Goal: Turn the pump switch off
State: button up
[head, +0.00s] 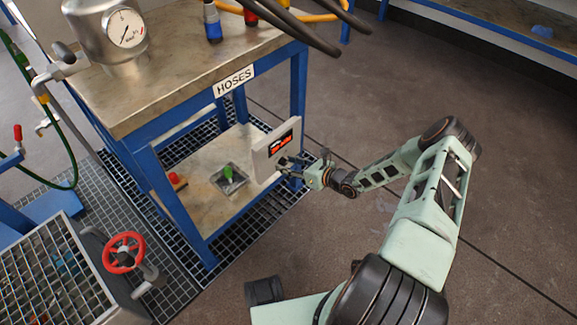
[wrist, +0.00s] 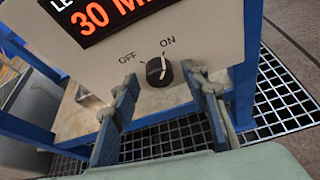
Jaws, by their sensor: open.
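The pump switch is a round black knob (wrist: 159,71) with a white mark, set low on a pale panel (wrist: 215,28). The mark points up, toward the printed ON; OFF is printed to its left. My gripper (wrist: 160,80) is open, one finger on each side of the knob, with gaps seen between fingers and knob. How deep the fingertips reach along the knob I cannot tell. In the head view my gripper (head: 288,168) is at the front of the panel (head: 262,158), and the knob is too small to make out clearly there.
The panel has a red-lettered display (wrist: 95,12) above the knob. It stands at the edge of the lower shelf of a blue-framed bench (head: 133,112). A green button box (head: 229,178) sits on that shelf. A red handwheel (head: 124,252) is at lower left. Floor right of the bench is open.

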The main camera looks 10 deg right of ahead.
jog(key=shift+c, duration=0.3)
grip_shut()
